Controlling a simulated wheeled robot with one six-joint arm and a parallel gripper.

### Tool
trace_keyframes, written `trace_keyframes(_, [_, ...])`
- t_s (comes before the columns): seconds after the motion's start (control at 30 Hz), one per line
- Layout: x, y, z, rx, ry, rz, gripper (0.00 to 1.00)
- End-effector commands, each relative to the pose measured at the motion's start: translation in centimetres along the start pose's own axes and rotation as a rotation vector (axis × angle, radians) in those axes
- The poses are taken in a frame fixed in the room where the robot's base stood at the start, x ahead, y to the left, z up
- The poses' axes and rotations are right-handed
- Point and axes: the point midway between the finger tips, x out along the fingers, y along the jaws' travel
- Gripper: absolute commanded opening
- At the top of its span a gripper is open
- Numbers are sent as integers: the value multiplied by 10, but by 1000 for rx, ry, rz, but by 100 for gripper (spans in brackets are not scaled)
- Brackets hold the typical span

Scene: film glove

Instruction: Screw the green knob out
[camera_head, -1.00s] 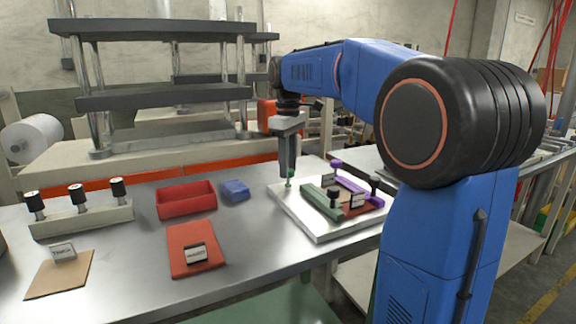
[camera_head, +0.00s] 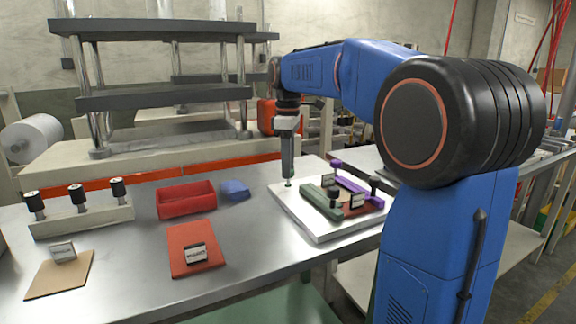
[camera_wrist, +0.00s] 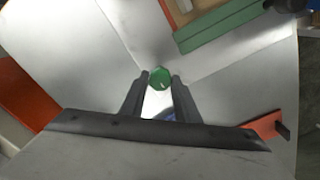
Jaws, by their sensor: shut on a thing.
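The green knob (camera_wrist: 159,78) shows in the wrist view as a small faceted green cap between my two fingertips. My gripper (camera_wrist: 160,84) is shut on it from above. In the head view my gripper (camera_head: 288,178) points straight down at the left corner of the pale metal plate (camera_head: 318,233), and its fingers mostly hide the knob there. I cannot tell how far the knob stands out of the plate.
On the plate sit a green bar (camera_head: 320,203), a purple bar (camera_head: 352,178) and black knobs. To the left are a red bin (camera_head: 186,201), a blue block (camera_head: 235,190), a red mat (camera_head: 188,262) and a rack with black-topped posts (camera_head: 83,220).

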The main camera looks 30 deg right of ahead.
Motion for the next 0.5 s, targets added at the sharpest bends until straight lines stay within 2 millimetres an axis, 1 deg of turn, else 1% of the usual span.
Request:
trace_keyframes(0.07, [1,0,0,0,-1,-1,6])
trace_keyframes(0.1, [1,0,0,0,-1,-1,36])
trace_keyframes(0.13, [1,0,0,0,-1,-1,43])
trace_keyframes(0.17, [1,0,0,0,-1,-1,48])
trace_keyframes(0.5, [-2,0,0,1,0,0,48])
